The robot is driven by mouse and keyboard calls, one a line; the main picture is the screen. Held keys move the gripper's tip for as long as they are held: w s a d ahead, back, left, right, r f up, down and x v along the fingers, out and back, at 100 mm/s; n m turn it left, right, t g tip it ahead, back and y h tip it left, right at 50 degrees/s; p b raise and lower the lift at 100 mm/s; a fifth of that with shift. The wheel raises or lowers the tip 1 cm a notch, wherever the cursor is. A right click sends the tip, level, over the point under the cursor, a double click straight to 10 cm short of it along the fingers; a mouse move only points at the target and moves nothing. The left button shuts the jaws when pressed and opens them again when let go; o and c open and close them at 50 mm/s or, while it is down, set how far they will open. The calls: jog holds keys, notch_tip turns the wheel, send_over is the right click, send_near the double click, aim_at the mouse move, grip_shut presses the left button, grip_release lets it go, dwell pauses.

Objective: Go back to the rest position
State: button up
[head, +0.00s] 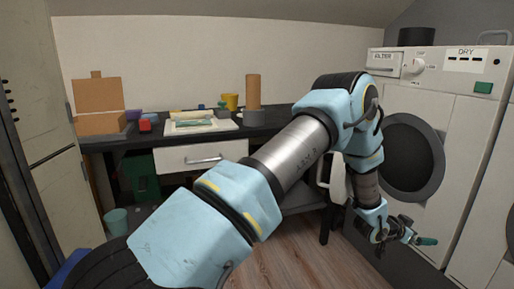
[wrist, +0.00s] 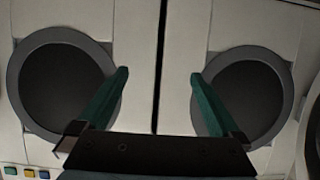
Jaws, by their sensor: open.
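My gripper (head: 427,241) hangs at the end of my arm on the right of the head view, in front of the white dryer. In the wrist view my gripper (wrist: 158,75) shows two green fingers spread wide apart with nothing between them. It is open and empty. My arm reaches across the middle of the head view, bends at the upper right and drops down beside the machines. It hides part of the desk's right end.
Two white machine fronts (wrist: 142,60) with round dark doors face the wrist camera; a dryer (head: 440,120) stands close on the right. A black-topped desk (head: 160,134) with a white drawer (head: 180,158) stands at the back. Wooden floor (head: 300,255) shows below my arm.

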jog(key=w+a+r+n+t+y, duration=0.1)
jog(key=w+a+r+n+y, duration=0.15)
jog(key=w+a, duration=0.5)
jog(key=w+a+r+n+t+y, duration=0.1)
jog(key=w+a+r+t+y, duration=0.2)
jog(key=a, duration=0.7)
jog(key=a+r+n+g+y, duration=0.1)
jog(key=a+r+n+y, duration=0.15)
jog(key=a, duration=0.85)
jog(key=a+r+n+g+y, duration=0.1)
jog(key=a+r+n+y, duration=0.15)
jog(key=a, duration=0.85)
jog(key=s+a+r+n+g+y, duration=0.1)
jog(key=s+a+r+n+g, duration=0.15)
jog(key=s+a, duration=0.65)
jog(key=s+a+r+n+g+y, duration=0.1)
jog(key=s+a+r+n, duration=0.15)
jog(key=s+a, duration=0.55)
notch_tip(320, 180, up, 20)
jog(key=a+p, duration=0.2)
jog(key=p, duration=1.8)
jog(key=shift+w+a, duration=0.25)
jog(key=shift+w, duration=0.05)
jog(key=shift+f, duration=0.1)
